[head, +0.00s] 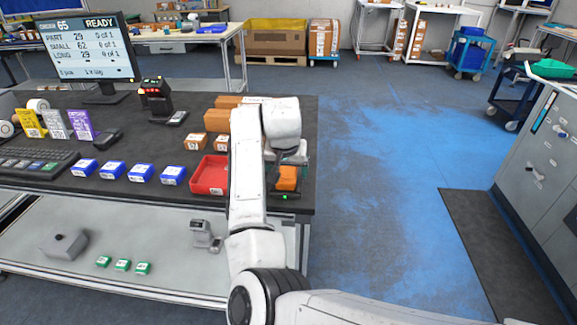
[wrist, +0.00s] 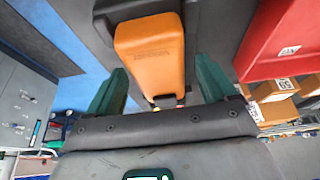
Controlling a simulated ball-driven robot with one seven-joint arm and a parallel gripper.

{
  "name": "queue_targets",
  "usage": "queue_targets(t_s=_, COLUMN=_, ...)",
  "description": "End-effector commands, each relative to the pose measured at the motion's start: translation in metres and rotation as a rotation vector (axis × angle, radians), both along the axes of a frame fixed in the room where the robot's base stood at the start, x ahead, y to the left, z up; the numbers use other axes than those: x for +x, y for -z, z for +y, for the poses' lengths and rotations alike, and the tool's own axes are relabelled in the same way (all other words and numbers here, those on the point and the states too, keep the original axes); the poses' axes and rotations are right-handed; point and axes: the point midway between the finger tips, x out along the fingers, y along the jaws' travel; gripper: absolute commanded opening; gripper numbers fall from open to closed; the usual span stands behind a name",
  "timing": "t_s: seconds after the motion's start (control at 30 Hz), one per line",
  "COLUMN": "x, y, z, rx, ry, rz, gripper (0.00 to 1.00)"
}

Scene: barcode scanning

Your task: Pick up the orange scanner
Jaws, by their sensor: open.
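The orange scanner (head: 287,178) sits near the right edge of the dark tabletop, on a dark base with a small green light. In the wrist view the orange scanner (wrist: 150,48) lies ahead of and between two green fingers, its near end reaching into the gap. My gripper (wrist: 160,85) is open, with a finger on each side of the scanner and visible gaps between. In the head view my gripper (head: 292,152) is over the scanner and partly hidden by my white arm, which also covers part of the scanner's surroundings.
A red tray (head: 209,175) stands just left of the scanner; it also shows in the wrist view (wrist: 285,40). Small brown boxes (head: 217,121) stand behind it, and several blue boxes (head: 142,173) lie farther left.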

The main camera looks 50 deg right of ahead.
Motion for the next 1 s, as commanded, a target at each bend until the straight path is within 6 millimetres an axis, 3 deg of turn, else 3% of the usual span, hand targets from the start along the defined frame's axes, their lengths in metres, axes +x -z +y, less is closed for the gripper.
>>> queue_targets(t_s=0.17, x=0.0001, y=0.0001, z=-0.0001, rx=0.0, ry=0.0, rz=0.0, gripper=0.85)
queue_targets(t_s=0.83, x=0.0002, y=-0.0005, z=0.0001, rx=-0.001, ry=0.0, rz=-0.001, gripper=0.21)
queue_targets(t_s=1.0, x=0.0003, y=-0.0012, z=0.0001, rx=-0.002, ry=0.0, rz=-0.002, gripper=0.2)
